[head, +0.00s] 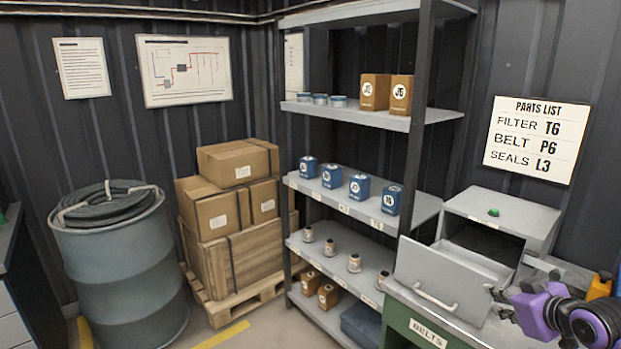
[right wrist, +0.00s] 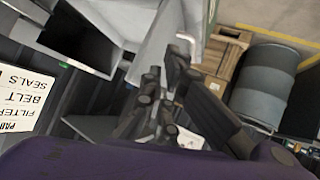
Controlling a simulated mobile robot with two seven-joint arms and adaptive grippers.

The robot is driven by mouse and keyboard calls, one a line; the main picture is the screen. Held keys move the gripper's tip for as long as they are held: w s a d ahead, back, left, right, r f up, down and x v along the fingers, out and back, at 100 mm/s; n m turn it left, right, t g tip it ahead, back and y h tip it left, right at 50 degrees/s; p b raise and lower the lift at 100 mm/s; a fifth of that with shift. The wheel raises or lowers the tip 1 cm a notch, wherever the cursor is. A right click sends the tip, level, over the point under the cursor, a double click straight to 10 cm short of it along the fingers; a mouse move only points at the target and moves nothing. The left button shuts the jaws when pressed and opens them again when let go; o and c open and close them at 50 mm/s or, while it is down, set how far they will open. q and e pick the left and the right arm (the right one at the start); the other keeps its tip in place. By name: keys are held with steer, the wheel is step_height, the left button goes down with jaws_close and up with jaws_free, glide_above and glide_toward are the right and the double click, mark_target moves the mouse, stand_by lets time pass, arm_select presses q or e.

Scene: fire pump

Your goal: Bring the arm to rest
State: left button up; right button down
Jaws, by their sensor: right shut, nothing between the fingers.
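My right arm (head: 568,318), purple and black, comes in at the lower right of the head view. Its right gripper (head: 500,300) is beside the front of an open grey metal bin (head: 505,212). The bin's front panel (head: 440,285) with a light handle is pulled out and tilted. In the right wrist view the dark fingers of the gripper (right wrist: 168,78) are close together with nothing seen between them. The open bin also shows there at the upper left. I cannot tell whether the fingers touch the panel. My left gripper is not in view.
A green cabinet labelled BELTS (head: 405,318) stands below the bin. Shelves (head: 380,118) with blue and brown boxes stand in the middle. Cartons on a pallet (head: 225,312) and a blue drum (head: 120,270) with a coiled hose stand left. A parts list (head: 535,138) hangs right.

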steer(key=s+a+f+m, duration=0.1)
steer(key=s+a+f, duration=0.5)
steer(key=f, duration=0.4)
steer(key=s+a+f, duration=0.5)
steer(key=s+f, duration=0.3)
steer(key=f, duration=0.3)
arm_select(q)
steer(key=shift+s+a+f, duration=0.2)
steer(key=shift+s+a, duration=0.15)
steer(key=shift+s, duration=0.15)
arm_select(e)
steer(key=s+a+f+m+g, duration=0.1)
steer(key=s+a+f, duration=0.2)
steer(key=s, duration=0.4)
steer(key=s+a+f+m, duration=0.1)
steer(key=s+a+f, duration=0.3)
steer(key=s+a, duration=0.2)
steer(key=s+a+f+m+g, duration=0.1)
steer(key=s+a+f, duration=0.3)
steer(key=s, duration=0.6)
steer(key=shift+s+a+g+h, duration=0.15)
steer(key=shift+g+h, duration=0.15)
steer(key=shift+f, duration=0.1)
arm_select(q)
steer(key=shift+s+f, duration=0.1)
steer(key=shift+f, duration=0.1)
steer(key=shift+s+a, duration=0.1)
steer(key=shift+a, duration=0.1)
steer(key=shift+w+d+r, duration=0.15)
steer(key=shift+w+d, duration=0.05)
